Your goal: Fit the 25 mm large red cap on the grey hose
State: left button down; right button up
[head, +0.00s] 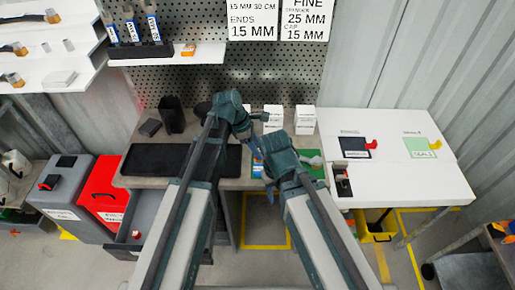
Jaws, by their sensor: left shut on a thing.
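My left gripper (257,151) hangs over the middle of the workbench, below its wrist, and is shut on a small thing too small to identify. My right gripper (269,186) is just beside it, lower in the view and largely hidden by its own arm; its jaws cannot be made out. I cannot tell whether either is the large red cap. I cannot pick out the grey hose.
White boxes (305,120) stand at the back of the workbench. A black tray (150,160) lies on its left, near black cups (171,115). A red bin (101,190) stands left. The white table (420,182) has clear room at its front.

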pick_arm(q)
jog(key=shift+f+b, duration=0.95)
jog(key=shift+f, duration=0.15)
jog(key=shift+c, duration=1.6)
grip_release()
jog(key=shift+r, duration=0.1)
jog(key=p+v, duration=1.3)
jog(key=shift+a+r, duration=0.2)
jog(key=shift+r, duration=0.1)
jog(key=s+f+m+y+b, duration=0.2)
jog(key=s+f+m, duration=0.1)
jog(key=s+m, duration=0.5)
jog(key=s+f+m+y+b, duration=0.2)
jog(key=s+m, duration=0.6)
jog(key=m, duration=0.5)
jog(key=shift+s+f+m+y+b, duration=0.35)
jog(key=shift+f+y, duration=0.2)
jog(key=shift+y, duration=0.25)
